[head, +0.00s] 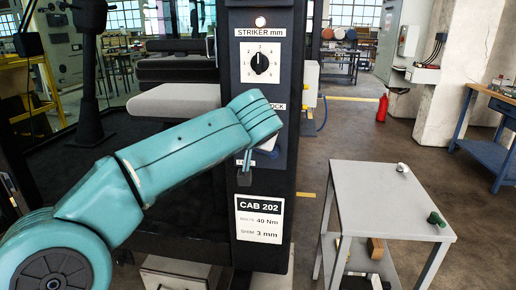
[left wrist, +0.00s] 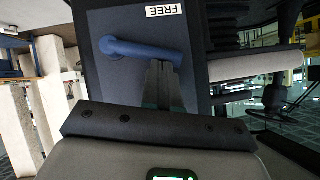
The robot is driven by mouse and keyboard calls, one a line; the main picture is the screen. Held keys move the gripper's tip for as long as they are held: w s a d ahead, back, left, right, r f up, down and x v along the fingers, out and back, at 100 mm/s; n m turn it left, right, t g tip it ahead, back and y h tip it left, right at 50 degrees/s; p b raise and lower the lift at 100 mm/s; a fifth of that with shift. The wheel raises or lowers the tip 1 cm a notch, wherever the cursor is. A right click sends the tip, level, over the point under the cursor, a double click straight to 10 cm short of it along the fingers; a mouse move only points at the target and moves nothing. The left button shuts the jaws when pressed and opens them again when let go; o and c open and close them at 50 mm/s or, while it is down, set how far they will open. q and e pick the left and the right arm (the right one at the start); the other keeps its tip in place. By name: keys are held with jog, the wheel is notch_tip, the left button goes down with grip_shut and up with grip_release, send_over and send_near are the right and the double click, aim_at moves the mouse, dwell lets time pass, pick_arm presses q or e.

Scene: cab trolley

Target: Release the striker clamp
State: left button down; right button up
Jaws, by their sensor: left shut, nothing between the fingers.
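The clamp lever is a blue handle (left wrist: 142,50) on the dark panel in the left wrist view. It runs roughly sideways from a rounded end at left, near the upside-down FREE label (left wrist: 165,11). In the head view my arm hides the lever, between the LOCK label (head: 277,106) and a mostly covered lower label. My left gripper (left wrist: 163,66) is shut and empty, its fingertips overlapping the lever's right end; I cannot tell whether they touch. In the head view its fingers (head: 246,161) show below the teal arm. My right gripper is not in view.
The dark post carries a lit lamp (head: 260,21), a STRIKER mm dial (head: 260,63) and a CAB 202 card (head: 259,219). A grey trolley (head: 375,190) stands to the right with a green item (head: 436,219) and a white item (head: 402,168) on top.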

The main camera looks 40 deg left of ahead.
pick_arm(q)
jog(key=shift+s+a+f+n+t+h+b, duration=0.2)
jog(key=shift+a+f+n+h+b, duration=0.1)
jog(key=shift+f+h+b, duration=0.25)
jog(key=shift+s+a+f+n+t+h+b, duration=0.2)
jog(key=shift+a+f+n+h+b, duration=0.15)
jog(key=shift+b, duration=0.35)
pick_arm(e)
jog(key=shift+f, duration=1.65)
pick_arm(q)
jog(key=shift+f, duration=0.1)
jog(key=w+a+r+p+v, duration=0.1)
jog(key=r+p+v, duration=0.1)
jog(key=v, duration=1.1)
jog(key=shift+p, duration=0.9)
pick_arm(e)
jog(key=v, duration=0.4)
pick_arm(q)
jog(key=shift+w+d+r, duration=0.1)
jog(key=shift+w, duration=0.05)
